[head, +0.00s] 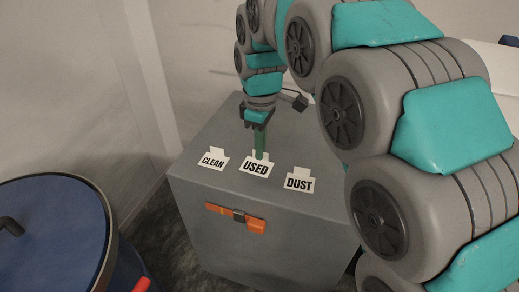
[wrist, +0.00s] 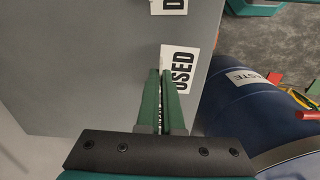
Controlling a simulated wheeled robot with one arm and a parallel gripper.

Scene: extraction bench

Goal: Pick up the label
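Three white labels with black print and small tabs are on top of a grey box (head: 205,190): CLEAN (head: 213,162) at left, USED (head: 256,169) in the middle, DUST (head: 299,183) at right. My gripper (head: 260,154) points down at the USED label, its green fingertips at the tab. In the wrist view the fingertips (wrist: 167,72) reach the edge of the USED label (wrist: 181,68). The fingers are close together with a narrow gap. I cannot tell whether they grip the tab, which they hide. Part of the DUST label (wrist: 168,6) shows at the top.
An orange latch (head: 236,217) is on the box's front. A blue lidded drum (head: 50,235) stands at the left; in the wrist view a blue drum (wrist: 262,105) carries a white label. A pale wall rises behind the box. The box top around the labels is clear.

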